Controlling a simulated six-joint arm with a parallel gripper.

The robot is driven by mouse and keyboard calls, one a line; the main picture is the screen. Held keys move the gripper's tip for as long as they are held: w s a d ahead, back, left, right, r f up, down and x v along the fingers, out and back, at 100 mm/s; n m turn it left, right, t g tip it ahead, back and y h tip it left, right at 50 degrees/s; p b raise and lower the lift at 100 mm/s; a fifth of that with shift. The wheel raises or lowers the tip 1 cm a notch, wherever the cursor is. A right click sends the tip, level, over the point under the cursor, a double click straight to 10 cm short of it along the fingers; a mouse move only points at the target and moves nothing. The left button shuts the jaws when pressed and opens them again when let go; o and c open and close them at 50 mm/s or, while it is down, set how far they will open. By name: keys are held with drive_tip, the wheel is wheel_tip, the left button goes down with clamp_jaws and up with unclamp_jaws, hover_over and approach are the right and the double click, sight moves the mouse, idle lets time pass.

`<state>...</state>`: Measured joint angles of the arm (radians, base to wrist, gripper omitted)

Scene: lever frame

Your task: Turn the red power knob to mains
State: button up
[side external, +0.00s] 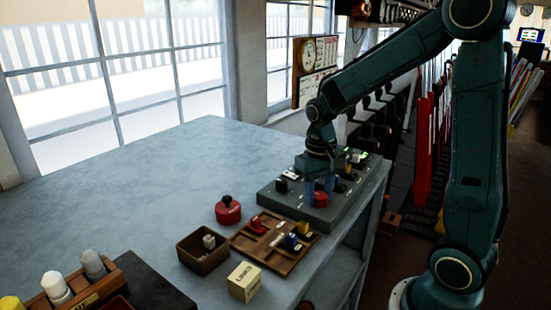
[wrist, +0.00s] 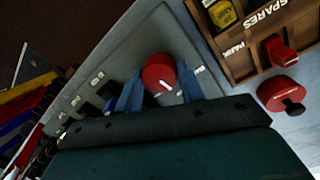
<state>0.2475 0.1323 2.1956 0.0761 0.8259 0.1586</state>
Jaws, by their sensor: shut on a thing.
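The red power knob (side external: 320,199) sits at the near end of the grey control panel (side external: 345,210). My gripper (side external: 319,186) points down over the knob. In the wrist view the blue fingers of my gripper (wrist: 159,88) stand on either side of the knob, shut on it. The wrist body hides part of the panel.
A wooden spares tray (side external: 273,243), a red round piece with a black top (side external: 228,210), an open brown box (side external: 203,250) and a cream box (side external: 244,281) stand left of the panel. Black knobs (side external: 282,185) share the panel. The bench's far left is clear.

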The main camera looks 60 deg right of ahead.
sight(319, 197)
drive_tip(key=n, duration=0.8)
idle(0.5)
drive_tip(key=o, duration=1)
drive_tip(key=shift+r, duration=0.1)
drive_tip(key=r, duration=1.3)
drive_tip(key=shift+s+a+r, duration=0.1)
drive_tip(key=shift+a+r, duration=0.25)
